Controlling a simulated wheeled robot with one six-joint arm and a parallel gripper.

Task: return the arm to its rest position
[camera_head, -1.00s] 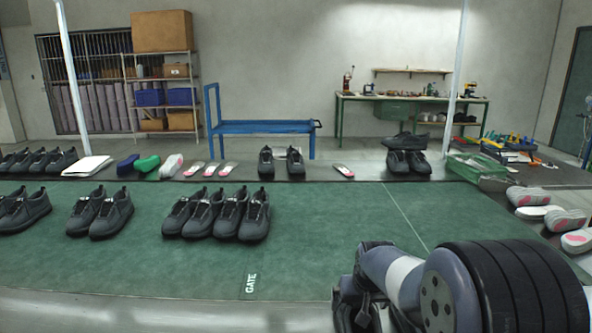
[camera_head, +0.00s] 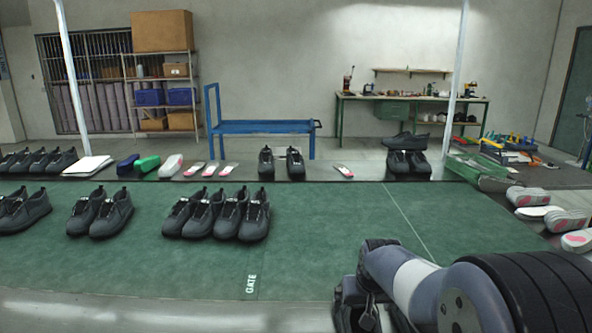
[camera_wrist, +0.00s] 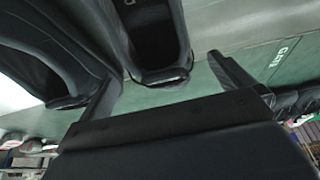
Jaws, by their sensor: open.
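My arm comes in from the lower right of the head view, low over the near edge of the green mat (camera_head: 330,220). My gripper (camera_wrist: 165,70) shows in the wrist view with its two fingers spread apart. Two dark shoes show close by in the wrist view, one (camera_wrist: 155,35) at the top middle, in line with the gap between the fingers, and one (camera_wrist: 45,50) at the upper left. I see no contact between the fingers and either shoe. In the head view my wrist hides what lies behind and below it.
Several dark shoes (camera_head: 215,213) stand on the left half of the mat. Others (camera_head: 408,160) stand along its far edge, with insoles and soles. Pale soles (camera_head: 527,196) lie at the right. The mat's middle right is clear. A blue cart (camera_head: 262,127) stands behind.

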